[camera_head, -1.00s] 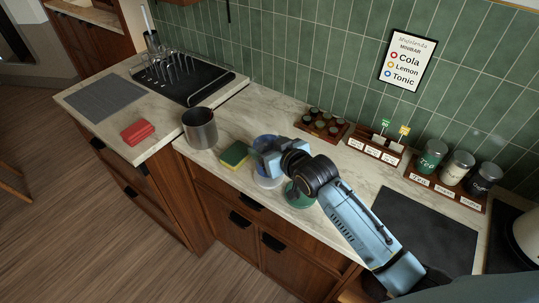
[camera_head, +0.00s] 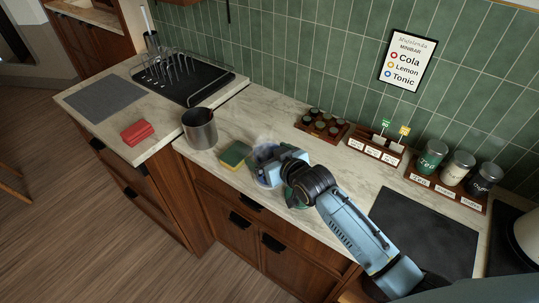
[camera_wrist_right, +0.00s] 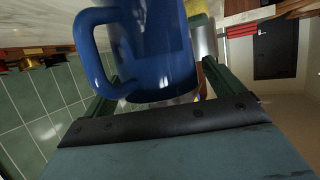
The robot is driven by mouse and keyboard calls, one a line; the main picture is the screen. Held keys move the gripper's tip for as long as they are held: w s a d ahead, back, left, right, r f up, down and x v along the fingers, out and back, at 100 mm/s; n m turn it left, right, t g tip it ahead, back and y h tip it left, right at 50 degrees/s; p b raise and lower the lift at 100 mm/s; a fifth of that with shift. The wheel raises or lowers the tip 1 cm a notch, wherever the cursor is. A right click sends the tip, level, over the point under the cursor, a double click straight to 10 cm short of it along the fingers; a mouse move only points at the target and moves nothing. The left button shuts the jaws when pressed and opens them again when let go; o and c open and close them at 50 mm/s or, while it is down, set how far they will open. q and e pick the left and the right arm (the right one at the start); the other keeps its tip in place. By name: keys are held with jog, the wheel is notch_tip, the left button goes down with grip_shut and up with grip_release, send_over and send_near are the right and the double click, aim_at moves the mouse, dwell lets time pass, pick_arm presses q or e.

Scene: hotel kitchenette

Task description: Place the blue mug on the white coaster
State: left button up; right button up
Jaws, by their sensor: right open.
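The blue mug (camera_head: 264,153) stands on the counter in the head view, partly hidden by my right gripper (camera_head: 266,162). In the right wrist view the mug (camera_wrist_right: 160,55) fills the upper middle, with its handle to the left. My right gripper's two fingers are apart on either side of the mug, and the gripper is open. I cannot tell whether the fingers touch it. I cannot make out the white coaster clearly; the gripper and arm cover the counter around the mug. My left gripper is not in view.
A yellow-green sponge (camera_head: 235,154) lies close left of the mug, with a steel pot (camera_head: 200,129) beyond it. A green round item (camera_head: 294,199) is mostly under my right arm. A capsule tray (camera_head: 322,124) and a sachet box (camera_head: 374,149) stand behind. A red cloth (camera_head: 137,132) lies far left.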

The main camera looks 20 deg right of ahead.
jog(key=shift+r, duration=0.1)
jog(key=shift+r, duration=0.15)
jog(key=v, duration=1.2)
jog(key=shift+p, duration=0.35)
